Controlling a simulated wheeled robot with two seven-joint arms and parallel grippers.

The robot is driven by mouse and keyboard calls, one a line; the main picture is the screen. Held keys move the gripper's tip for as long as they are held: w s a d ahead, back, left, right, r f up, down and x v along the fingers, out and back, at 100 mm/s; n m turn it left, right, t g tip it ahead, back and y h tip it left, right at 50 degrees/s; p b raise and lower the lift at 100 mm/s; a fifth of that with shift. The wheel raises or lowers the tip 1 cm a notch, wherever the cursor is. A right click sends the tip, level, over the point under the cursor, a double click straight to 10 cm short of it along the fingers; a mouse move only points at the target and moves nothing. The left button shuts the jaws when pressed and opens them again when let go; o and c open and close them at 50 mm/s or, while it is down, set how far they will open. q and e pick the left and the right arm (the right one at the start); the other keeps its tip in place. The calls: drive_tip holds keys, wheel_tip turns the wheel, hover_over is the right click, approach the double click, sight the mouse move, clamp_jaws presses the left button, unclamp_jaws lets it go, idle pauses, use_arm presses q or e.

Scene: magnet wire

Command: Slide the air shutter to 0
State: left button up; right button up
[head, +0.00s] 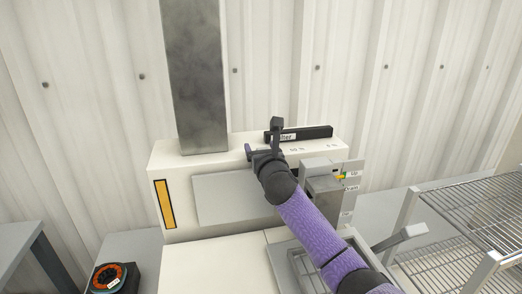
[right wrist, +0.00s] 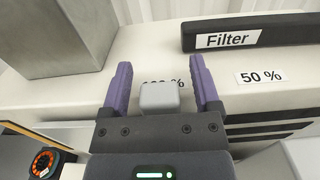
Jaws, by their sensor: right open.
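The air shutter's light grey knob (right wrist: 160,97) shows in the right wrist view, in front of a partly covered label (right wrist: 176,82) that seems to read 100 %. My right gripper (right wrist: 160,66) is open, with one purple finger on each side of the knob and a visible gap to both. In the head view my right gripper (head: 262,142) is at the top front of the white machine (head: 176,190) and hides the knob. A 50 % label (right wrist: 261,77) lies to the right of the knob. My left gripper is not in view.
A black bar marked Filter (head: 312,132) stands behind the labels. A tall metal duct (head: 197,80) rises from the machine's left top. A grey box with colored tags (head: 322,180) is at the right. A wire rack (head: 485,205) stands farther right, a spool (head: 108,277) lower left.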

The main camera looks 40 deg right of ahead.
clamp_jaws()
idle(0.6)
idle(0.7)
